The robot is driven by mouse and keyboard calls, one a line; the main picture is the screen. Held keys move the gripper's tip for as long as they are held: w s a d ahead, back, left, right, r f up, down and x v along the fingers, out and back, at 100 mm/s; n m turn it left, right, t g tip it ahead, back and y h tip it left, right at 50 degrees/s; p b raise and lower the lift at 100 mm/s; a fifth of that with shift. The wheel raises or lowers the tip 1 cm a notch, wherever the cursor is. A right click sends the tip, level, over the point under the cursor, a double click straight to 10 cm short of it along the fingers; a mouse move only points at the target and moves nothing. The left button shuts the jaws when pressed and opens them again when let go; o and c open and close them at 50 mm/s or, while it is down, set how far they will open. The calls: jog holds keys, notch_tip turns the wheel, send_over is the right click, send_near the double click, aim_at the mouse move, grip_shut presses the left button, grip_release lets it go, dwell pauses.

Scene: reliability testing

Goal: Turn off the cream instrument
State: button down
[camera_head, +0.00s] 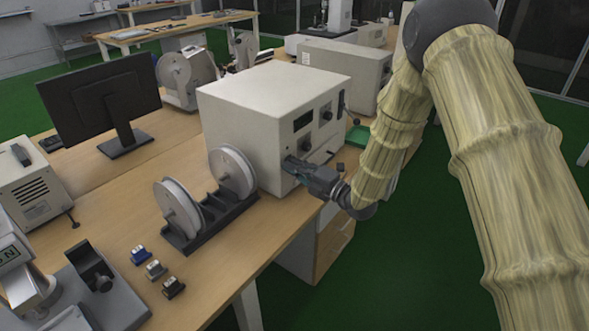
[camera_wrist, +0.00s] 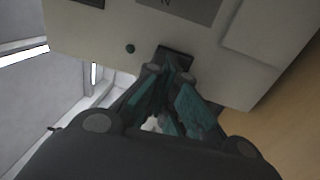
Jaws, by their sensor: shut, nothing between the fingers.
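The cream instrument (camera_head: 262,98) is a large box standing on the wooden bench in the head view. Its front panel has a dark display, dark knobs and a handle. My gripper (camera_head: 290,164) is at the lower left of this front panel. In the wrist view the cream panel (camera_wrist: 120,30) fills the top. My gripper (camera_wrist: 174,66) is shut and empty there, its fingertips in front of a small dark rectangular switch (camera_wrist: 176,52). The fingers partly hide the switch, so I cannot tell its position or whether they touch it.
A rack with two white reels (camera_head: 178,208) stands left of the instrument. A black monitor (camera_head: 100,98) is behind it at left. Small connectors (camera_head: 156,268) lie on the bench front. Another beige box (camera_head: 345,68) stands behind the instrument. Green floor lies open at right.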

jog(key=r+b+v, duration=0.2)
jog(key=r+v, duration=0.1)
jog(key=v, duration=1)
jog(key=shift+s+d, duration=0.4)
